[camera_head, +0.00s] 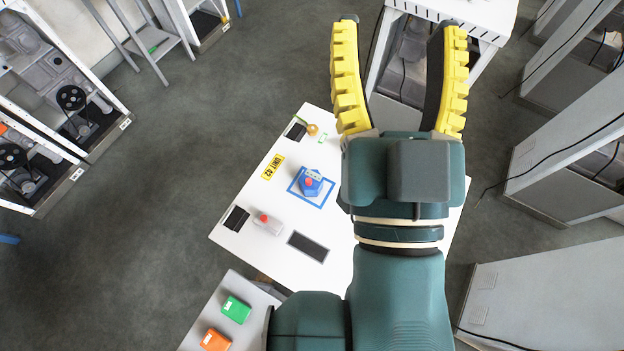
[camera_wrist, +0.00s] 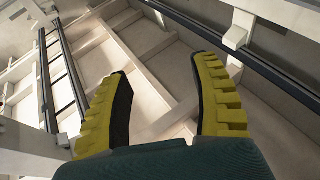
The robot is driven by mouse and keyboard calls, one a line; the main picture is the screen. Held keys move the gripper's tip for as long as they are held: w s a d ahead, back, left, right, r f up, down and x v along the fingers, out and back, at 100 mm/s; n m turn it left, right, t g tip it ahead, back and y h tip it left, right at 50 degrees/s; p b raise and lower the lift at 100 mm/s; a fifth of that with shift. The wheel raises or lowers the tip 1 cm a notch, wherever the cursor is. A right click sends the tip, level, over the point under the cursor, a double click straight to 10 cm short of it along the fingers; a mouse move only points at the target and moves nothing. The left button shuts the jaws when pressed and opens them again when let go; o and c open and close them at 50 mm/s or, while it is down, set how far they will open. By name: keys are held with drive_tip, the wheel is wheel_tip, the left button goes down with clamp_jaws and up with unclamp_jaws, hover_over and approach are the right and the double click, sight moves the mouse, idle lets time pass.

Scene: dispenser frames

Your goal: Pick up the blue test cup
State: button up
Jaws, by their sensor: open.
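The blue test cup (camera_head: 309,187) stands on the white table inside a blue square outline in the head view. It has a red spot and a pale label on it. My gripper (camera_head: 400,80) is open and empty, its two yellow fingers spread wide. It shows above and to the right of the cup in the picture, apart from it. In the wrist view my gripper (camera_wrist: 162,110) faces pale wall or ceiling beams, and the cup is not in that view.
The white table (camera_head: 240,190) also bears a clear item with a red top (camera_head: 268,222), a dark grey pad (camera_head: 308,247), black blocks and a yellow label (camera_head: 272,167). A green box (camera_head: 236,309) and an orange box (camera_head: 215,341) lie lower left. My arm hides the table's right part.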

drive_tip(key=o, duration=0.5)
